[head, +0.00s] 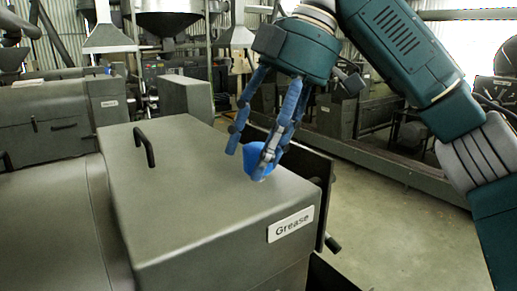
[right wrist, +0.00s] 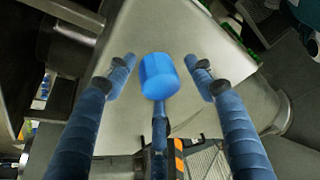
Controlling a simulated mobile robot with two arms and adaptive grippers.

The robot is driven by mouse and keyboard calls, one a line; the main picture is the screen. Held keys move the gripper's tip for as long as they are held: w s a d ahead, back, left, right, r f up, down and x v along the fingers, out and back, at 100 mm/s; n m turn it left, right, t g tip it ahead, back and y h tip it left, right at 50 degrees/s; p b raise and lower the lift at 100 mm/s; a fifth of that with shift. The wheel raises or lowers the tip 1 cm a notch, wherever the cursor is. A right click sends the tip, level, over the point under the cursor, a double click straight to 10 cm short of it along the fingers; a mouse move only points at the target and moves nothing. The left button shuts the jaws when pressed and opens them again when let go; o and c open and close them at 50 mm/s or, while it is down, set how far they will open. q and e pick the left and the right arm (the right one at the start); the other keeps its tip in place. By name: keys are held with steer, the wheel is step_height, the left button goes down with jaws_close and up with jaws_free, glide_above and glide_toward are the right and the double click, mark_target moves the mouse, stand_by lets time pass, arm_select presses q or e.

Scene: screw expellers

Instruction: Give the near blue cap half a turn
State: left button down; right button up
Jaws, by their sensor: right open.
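The near blue cap (head: 254,158) stands on top of the grey machine housing marked "Grease" (head: 190,225). My right gripper (head: 248,155) is above it, pointing down, with its blue fingers spread around the cap. One finger partly hides the cap in the head view. In the right wrist view the cap (right wrist: 159,76) lies between the fingertips, with a visible gap to the left and right fingers. The third finger is below the cap in that view, and I cannot tell whether it touches. My left gripper is not in view.
A black handle (head: 145,147) sticks up from the housing's left side. The "Grease" label (head: 290,224) is on its front face. Another grey machine (head: 50,118) stands at the far left. Open floor (head: 385,225) lies to the right of the housing.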

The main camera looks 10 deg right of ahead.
steer(key=c, duration=0.5)
steer(key=shift+d, duration=0.1)
steer(key=c, duration=0.5)
steer(key=shift+w, duration=0.1)
steer(key=shift+c, duration=0.2)
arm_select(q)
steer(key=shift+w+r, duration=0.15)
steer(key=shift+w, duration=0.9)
